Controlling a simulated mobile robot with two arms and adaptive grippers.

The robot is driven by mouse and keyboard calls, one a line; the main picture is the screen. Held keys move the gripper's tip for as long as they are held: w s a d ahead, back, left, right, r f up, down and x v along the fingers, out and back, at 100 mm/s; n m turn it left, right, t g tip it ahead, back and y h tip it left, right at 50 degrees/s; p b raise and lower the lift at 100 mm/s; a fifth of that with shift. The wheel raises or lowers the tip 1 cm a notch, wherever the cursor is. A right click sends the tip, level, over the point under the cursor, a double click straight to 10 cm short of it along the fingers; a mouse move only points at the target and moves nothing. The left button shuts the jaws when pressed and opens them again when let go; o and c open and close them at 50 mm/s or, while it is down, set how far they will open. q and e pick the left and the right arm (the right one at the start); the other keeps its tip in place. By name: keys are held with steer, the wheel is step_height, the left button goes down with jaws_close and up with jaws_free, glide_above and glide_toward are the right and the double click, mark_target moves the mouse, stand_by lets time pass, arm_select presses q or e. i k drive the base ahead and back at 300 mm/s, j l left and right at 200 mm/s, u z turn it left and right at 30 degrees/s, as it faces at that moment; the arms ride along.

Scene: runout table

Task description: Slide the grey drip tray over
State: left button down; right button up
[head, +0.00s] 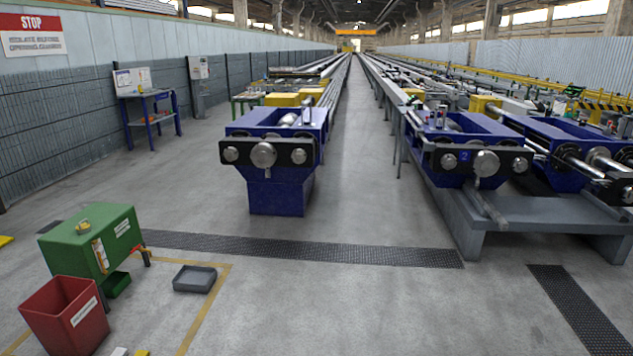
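The grey drip tray (195,279) is a shallow, dark-rimmed square tray. It lies flat on the concrete floor at the lower left in the head view, just right of the green cabinet (93,240). It sits beside a yellow floor line and looks empty. A small tap-like fitting (145,256) juts from the cabinet's right side, up and left of the tray; the tray is not directly beneath it. Neither of my grippers shows in the head view.
A red bin (64,315) stands in front of the green cabinet. A small green tray (117,285) lies by the cabinet's base. A dark floor grating (300,249) runs behind the grey tray. The blue machine (281,190) stands farther back. Floor right of the tray is clear.

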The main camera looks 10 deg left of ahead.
mark_target(194, 279)
steer(key=i+u, duration=0.2)
steer(key=i, duration=0.35)
steer(key=i+u, duration=0.15)
steer(key=i, duration=0.45)
steer(key=i+l+u, duration=0.2)
steer(key=i, duration=0.35)
steer(key=i+u, duration=0.2)
steer(key=i, duration=0.35)
steer(key=l, duration=0.05)
